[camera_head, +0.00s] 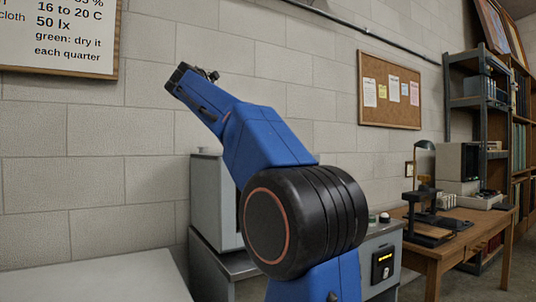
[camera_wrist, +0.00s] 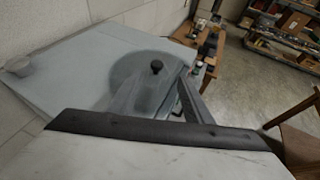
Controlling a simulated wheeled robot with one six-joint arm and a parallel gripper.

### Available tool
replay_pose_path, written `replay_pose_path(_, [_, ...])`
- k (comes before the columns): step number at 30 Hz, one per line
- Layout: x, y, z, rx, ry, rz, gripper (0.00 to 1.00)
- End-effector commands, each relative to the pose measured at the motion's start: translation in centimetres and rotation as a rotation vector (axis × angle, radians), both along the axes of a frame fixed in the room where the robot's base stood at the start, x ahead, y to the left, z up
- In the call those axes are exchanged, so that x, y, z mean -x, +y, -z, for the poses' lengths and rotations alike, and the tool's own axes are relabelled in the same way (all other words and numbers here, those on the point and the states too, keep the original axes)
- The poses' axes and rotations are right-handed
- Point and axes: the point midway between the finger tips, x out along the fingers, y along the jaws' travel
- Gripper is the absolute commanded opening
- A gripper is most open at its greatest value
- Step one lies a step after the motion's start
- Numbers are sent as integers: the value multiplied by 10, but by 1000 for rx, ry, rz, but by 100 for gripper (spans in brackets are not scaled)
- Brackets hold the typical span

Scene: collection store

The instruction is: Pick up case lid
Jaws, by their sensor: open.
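In the wrist view a small black knob (camera_wrist: 156,66) stands on a darker round patch of a grey flat top. This may be the case lid, but I cannot tell its edges from the surface. My gripper (camera_wrist: 162,82) appears just in front of the knob, with a grey finger on either side and a gap between them. It is open, and nothing shows held in it. A pale panel with a black front strip fills the bottom of this view and hides what lies below. In the head view my blue arm reaches up left and I cannot make out the fingers.
A small grey cup (camera_wrist: 19,66) stands on the grey top near the wall. In the head view a grey cabinet (camera_head: 211,195) is partly behind my arm. A wooden table (camera_head: 440,245) with instruments stands at right. A pale tabletop (camera_head: 95,280) is bare at left.

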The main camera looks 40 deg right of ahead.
Motion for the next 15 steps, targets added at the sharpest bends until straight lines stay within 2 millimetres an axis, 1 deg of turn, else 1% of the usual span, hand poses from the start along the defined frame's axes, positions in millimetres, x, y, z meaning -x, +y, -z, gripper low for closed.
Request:
replay_pose_path(1, [0, -8, 4, -1, 1, 3, 46])
replay_pose_path(9, [-7, -50, 22, -2, 1, 3, 46])
replay_pose_path(12, [-9, -62, 27, -2, 0, 2, 46])
replay_pose_path(15, [-11, -70, 30, -2, 0, 1, 46])
